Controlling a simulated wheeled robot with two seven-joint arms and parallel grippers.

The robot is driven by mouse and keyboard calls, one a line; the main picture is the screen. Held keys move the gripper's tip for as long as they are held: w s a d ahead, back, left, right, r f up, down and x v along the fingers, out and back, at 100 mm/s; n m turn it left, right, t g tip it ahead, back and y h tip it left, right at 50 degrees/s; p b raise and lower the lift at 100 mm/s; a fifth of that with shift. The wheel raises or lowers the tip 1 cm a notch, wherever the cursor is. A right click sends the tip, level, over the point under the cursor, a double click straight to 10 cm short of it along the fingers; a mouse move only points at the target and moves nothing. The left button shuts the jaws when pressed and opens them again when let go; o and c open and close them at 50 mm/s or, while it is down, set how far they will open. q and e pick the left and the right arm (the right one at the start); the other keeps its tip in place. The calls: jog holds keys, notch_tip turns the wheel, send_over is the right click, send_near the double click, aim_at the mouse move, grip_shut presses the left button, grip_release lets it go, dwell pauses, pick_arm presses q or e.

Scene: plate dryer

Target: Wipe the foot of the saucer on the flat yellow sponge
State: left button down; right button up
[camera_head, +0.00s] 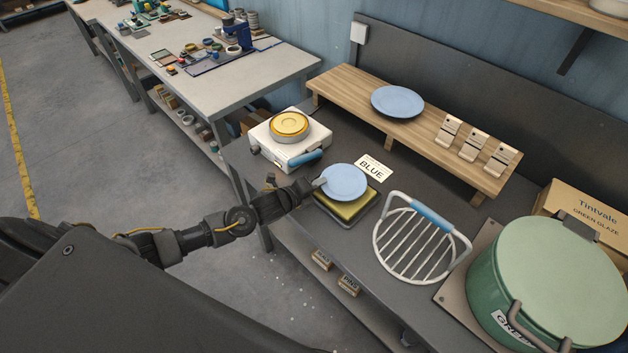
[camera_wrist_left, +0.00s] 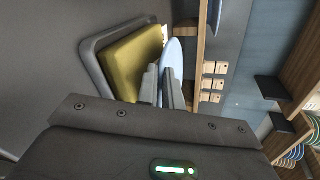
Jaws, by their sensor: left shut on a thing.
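A light blue saucer (camera_head: 344,182) is held level by its left edge in my left gripper (camera_head: 318,184), over the flat yellow sponge (camera_head: 352,208). The sponge lies in a dark tray (camera_head: 340,226) near the front edge of the bench. In the left wrist view the gripper's fingers (camera_wrist_left: 163,88) are closed on the rim of the saucer (camera_wrist_left: 174,60), beside the sponge (camera_wrist_left: 135,58). The saucer covers part of the sponge in the head view, and I cannot tell whether its foot touches the sponge. My right gripper is not in view.
A white rack with a blue handle (camera_head: 432,218) stands right of the tray, with a green pot (camera_head: 540,290) beyond it. A white device with a yellow top (camera_head: 290,125) is behind left. Another blue plate (camera_head: 397,102) lies on the wooden shelf. A "BLUE" card (camera_head: 372,168) lies behind the sponge.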

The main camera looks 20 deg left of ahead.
pick_arm(q)
jog(key=shift+d, duration=0.15)
notch_tip(320, 180, up, 6)
jog(key=p, duration=0.5)
jog(key=shift+r, duration=0.1)
dwell(0.4)
dwell(0.3)
